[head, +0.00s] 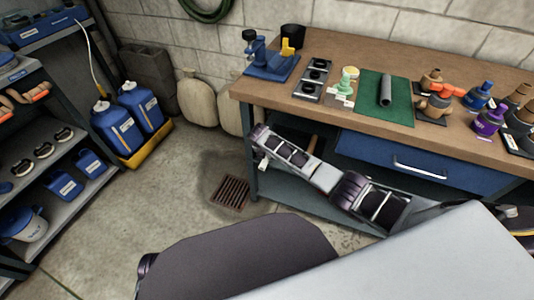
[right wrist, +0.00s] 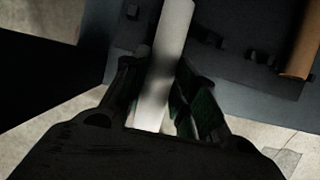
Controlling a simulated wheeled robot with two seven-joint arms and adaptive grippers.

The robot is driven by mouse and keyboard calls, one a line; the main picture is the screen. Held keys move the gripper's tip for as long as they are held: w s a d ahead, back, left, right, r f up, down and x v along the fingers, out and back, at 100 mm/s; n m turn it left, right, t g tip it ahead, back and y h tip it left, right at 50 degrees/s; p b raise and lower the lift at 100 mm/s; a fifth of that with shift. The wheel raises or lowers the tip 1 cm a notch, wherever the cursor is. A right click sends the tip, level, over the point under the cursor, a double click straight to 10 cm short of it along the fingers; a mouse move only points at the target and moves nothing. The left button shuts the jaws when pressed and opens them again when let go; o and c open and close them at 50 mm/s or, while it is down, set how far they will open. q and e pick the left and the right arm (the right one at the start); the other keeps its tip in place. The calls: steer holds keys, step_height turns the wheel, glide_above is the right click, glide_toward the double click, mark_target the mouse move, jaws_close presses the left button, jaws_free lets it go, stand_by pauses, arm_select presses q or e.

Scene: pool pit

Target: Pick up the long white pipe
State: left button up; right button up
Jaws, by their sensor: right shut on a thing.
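The long white pipe (right wrist: 174,30) stands between the fingers of my right gripper (right wrist: 160,72) in the right wrist view. In the head view my right arm reaches in from the lower right to the workbench's left front side. The gripper's fingers and most of the pipe are hidden or too small to tell there. My left gripper is not in view.
An orange-brown pipe (right wrist: 304,42) is at the right of the wrist view, apart from the gripper. The workbench (head: 345,64) has a blue drawer (head: 395,162) and a lower shelf (head: 285,190). Fittings and bottles stand on top. Floor around the drain (head: 230,191) is free.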

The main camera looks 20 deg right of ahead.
stand_by(0.3)
steer(key=o, duration=1.1)
steer(key=shift+r, duration=0.15)
steer(key=shift+v, duration=5.9)
steer(key=shift+s+a, duration=0.1)
